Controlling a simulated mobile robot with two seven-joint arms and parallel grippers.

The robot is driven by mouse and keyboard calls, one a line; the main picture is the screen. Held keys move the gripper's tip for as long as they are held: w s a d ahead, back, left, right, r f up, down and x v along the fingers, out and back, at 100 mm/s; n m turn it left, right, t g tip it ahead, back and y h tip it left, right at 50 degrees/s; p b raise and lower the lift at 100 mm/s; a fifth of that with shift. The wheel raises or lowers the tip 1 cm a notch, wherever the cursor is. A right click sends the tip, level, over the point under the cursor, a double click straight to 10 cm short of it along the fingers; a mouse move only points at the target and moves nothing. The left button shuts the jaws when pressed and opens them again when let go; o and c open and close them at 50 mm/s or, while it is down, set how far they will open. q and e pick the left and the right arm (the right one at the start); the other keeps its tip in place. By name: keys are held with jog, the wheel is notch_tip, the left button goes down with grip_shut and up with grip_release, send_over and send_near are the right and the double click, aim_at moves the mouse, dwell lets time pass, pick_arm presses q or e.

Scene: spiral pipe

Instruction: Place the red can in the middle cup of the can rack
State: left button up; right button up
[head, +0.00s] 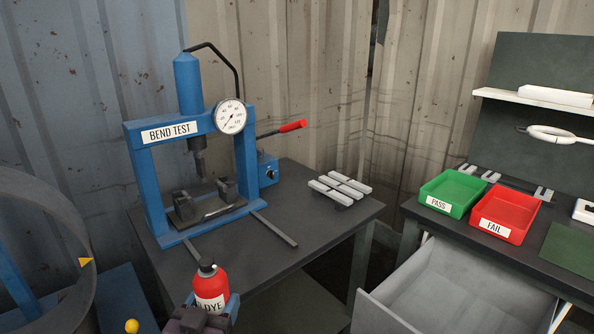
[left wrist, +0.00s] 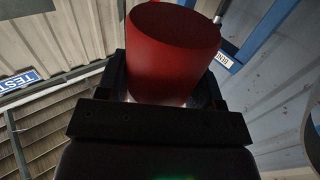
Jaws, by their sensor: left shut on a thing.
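The red can (head: 210,289) has a dark cap and a white label with "DYE" on it. It stands about upright at the bottom of the head view. My left gripper (head: 208,308) is shut on the can, with a blue-grey finger on each side of it. In the left wrist view the can (left wrist: 172,55) fills the space between the dark fingers of the left gripper (left wrist: 168,90). I cannot make out a can rack with cups in either view. My right gripper is not in view.
A blue bend test press (head: 157,190) stands on a dark table (head: 318,235) behind the can. Grey bars (head: 340,190) lie at its right. Further right are a green tray (head: 452,192), a red tray (head: 505,213) and an open grey drawer (head: 450,290). A large dark ring (head: 75,215) is at left.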

pick_arm(q)
jog(key=s+a+f+n+y, duration=0.1)
jog(key=s+a+n+y, duration=0.1)
jog(key=a, duration=0.4)
jog(key=shift+s+f+y, duration=0.15)
jog(key=shift+f+y, duration=0.1)
jog(key=shift+y, duration=0.35)
